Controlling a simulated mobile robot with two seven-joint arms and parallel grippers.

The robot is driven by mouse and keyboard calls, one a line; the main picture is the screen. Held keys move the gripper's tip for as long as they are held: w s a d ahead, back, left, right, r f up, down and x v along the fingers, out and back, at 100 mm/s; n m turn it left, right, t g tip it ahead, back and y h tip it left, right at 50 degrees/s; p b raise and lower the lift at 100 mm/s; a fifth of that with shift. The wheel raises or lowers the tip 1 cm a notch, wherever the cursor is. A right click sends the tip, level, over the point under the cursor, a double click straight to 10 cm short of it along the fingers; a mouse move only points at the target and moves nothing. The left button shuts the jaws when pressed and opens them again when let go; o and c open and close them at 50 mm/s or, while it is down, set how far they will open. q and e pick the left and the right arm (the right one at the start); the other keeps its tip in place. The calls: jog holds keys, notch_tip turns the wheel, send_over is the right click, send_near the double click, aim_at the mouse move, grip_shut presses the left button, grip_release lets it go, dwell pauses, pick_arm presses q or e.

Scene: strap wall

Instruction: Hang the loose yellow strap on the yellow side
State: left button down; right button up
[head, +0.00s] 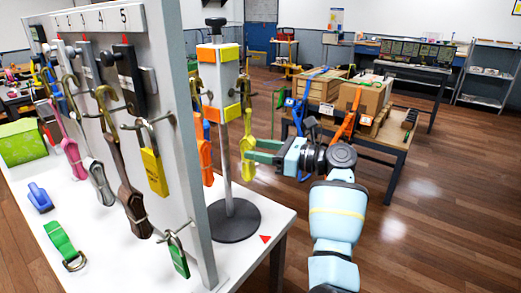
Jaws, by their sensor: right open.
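A yellow strap (248,135) hangs upright beside the right side of the display stand, its metal hook at the top near the stand's edge. I cannot tell whether that hook rests on a peg. The stand (216,85) is a white box column with yellow bands (229,53) on one face and orange bands (206,53) on another, on a dark round base. My right gripper (253,150) has green fingers, is open, and is at the strap's lower part. I cannot tell whether the fingers touch it. My left gripper is not in view.
A white wall panel (175,60) with hanging straps and padlocks stands at the left of the stand. An orange strap (206,155) hangs on the stand. A green strap (62,243) and a blue one (40,198) lie on the white table (110,265). A box-laden table (390,150) is behind.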

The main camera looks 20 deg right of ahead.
jog(key=v, duration=0.7)
jog(key=shift+s+d+p, duration=0.2)
jog(key=shift+d+p, duration=0.1)
